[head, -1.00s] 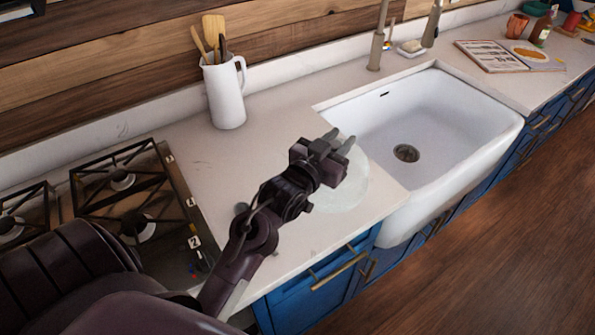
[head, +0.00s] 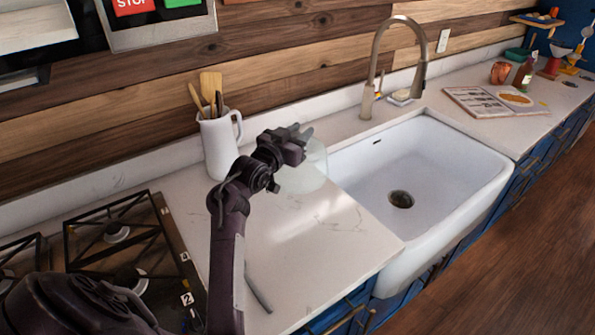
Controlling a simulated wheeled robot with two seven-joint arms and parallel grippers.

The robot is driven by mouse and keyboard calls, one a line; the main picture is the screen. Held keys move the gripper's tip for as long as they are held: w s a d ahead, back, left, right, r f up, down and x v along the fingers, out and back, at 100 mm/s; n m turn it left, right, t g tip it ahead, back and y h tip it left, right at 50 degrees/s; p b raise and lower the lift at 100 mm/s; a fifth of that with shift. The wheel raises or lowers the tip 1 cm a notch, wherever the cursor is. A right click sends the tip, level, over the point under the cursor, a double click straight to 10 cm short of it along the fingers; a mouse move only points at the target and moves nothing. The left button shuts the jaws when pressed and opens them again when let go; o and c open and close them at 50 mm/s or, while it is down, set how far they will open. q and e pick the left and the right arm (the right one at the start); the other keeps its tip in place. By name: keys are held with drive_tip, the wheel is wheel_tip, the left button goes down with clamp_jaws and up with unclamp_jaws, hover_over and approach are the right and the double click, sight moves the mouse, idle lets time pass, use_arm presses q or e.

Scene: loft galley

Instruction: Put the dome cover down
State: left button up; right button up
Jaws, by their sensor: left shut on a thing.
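The dome cover (head: 308,175) is a pale, see-through shape in the head view, over the counter just left of the sink's back left corner. My left gripper (head: 303,133) is at its top and is shut on it. The gripper and wrist hide part of the dome's upper left side. The clear material makes its rim faint, and I cannot tell whether it touches the counter or hangs a little above it. My right gripper is not in view.
The white counter (head: 300,235) is mostly clear in front of the dome. A white utensil jug (head: 219,148) stands close behind my wrist. The sink (head: 435,165) opens to the right, and the gas hob (head: 120,245) is at left. A thin grey item (head: 258,292) shows near my forearm.

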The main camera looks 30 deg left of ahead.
use_arm(q)
wheel_tip(320, 180, down, 11)
drive_tip(key=p, duration=0.1)
drive_tip(key=shift+f+p, duration=0.15)
drive_tip(key=shift+p, duration=0.2)
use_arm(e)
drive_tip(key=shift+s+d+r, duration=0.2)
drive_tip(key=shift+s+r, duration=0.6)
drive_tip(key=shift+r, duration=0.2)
use_arm(q)
drive_tip(key=shift+f, duration=0.15)
drive_tip(key=o, duration=0.9)
